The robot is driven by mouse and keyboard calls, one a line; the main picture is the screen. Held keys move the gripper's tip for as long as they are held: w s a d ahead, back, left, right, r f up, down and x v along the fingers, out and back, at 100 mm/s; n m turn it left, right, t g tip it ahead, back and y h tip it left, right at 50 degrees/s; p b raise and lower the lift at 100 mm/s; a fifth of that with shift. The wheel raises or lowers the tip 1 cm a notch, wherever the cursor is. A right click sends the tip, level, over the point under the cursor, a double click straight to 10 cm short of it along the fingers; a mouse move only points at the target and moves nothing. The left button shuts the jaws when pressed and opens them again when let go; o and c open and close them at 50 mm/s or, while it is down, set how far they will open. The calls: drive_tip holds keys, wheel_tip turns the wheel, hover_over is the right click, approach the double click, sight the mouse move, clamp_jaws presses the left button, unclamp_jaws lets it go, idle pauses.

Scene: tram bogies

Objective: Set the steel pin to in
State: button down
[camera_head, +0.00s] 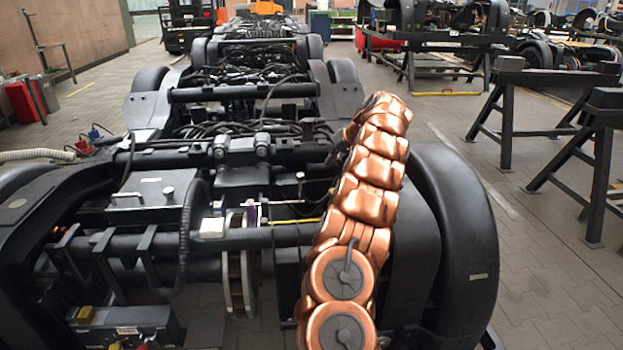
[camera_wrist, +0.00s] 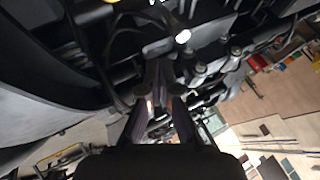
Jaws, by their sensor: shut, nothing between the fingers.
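I cannot pick out the steel pin with certainty. In the wrist view a small bright metal end (camera_wrist: 183,36) shows above the fingertips, among dark bogie parts. In the head view a thin upright rod with a small knob (camera_head: 300,178) stands on the bogie just left of my arm. My gripper (camera_wrist: 160,98) is shut and empty in the wrist view, pointing at the dark metalwork. A grey bracket-like part (camera_wrist: 158,47) lies just beyond its tips. In the head view my copper-coloured arm hides most of the gripper.
The near bogie frame (camera_head: 140,155) fills the left and middle, with cables, pipes and a black wheel cover (camera_head: 455,240) at right. More bogies stand behind it. Black trestles (camera_head: 507,110) stand at right. The paved floor between is clear.

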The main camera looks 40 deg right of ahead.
drive_tip(key=w+b+x, duration=0.1)
drive_tip(key=b+x, duration=0.1)
drive_tip(key=x, duration=0.9)
drive_tip(key=shift+w, duration=0.3)
drive_tip(key=shift+a+r, duration=0.15)
drive_tip(key=shift+a, duration=0.05)
